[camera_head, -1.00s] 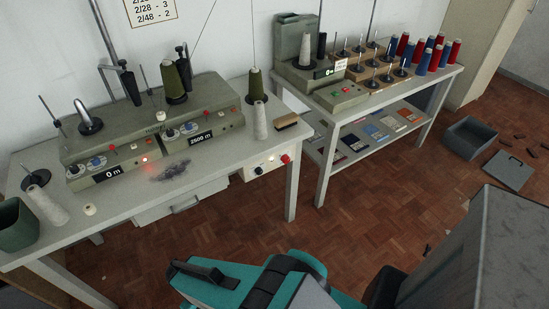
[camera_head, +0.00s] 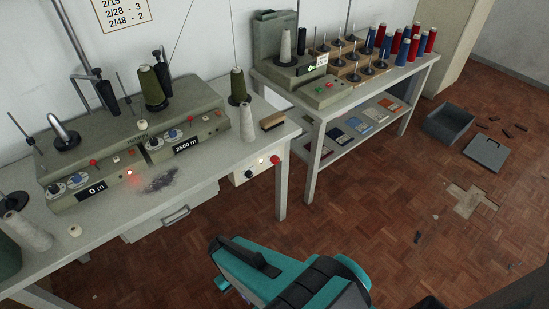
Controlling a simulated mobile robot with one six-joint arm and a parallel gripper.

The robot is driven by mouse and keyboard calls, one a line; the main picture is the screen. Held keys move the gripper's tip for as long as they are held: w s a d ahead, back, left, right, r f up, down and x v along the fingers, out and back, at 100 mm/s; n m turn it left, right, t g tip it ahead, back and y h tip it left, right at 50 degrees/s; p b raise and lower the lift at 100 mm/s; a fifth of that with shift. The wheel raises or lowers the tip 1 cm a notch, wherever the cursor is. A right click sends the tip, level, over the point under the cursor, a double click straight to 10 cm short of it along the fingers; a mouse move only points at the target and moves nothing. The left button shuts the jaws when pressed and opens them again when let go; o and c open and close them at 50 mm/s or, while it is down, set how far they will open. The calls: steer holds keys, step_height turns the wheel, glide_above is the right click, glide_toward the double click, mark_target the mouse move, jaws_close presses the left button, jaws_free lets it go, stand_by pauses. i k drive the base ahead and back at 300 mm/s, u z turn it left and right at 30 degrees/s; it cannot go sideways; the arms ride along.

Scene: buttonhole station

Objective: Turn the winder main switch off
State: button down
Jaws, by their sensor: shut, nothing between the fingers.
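The winder (camera_head: 130,150) stands on the left table, with two display units reading 0 m and 2500 m. A small white switch panel (camera_head: 240,181) sits under the table's right front edge. It carries a black knob (camera_head: 249,174), a pale, lit-looking lamp (camera_head: 261,161) and a red knob (camera_head: 277,160) at its right end. Which one is the main switch, and its setting, are too small to tell. A red light (camera_head: 129,173) glows on the winder's left unit. My gripper (camera_head: 216,244), teal with a dark tip, is shut and empty, in front of and below the panel, apart from it.
A grey drawer (camera_head: 172,213) hangs under the table, left of the panel. Table legs (camera_head: 281,190) stand close to the panel. A second table (camera_head: 350,95) with spools is at the back right.

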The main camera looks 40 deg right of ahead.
mark_target(274, 159)
steer(key=z, duration=0.9)
steer(key=k, duration=0.95)
steer(key=i, duration=0.9)
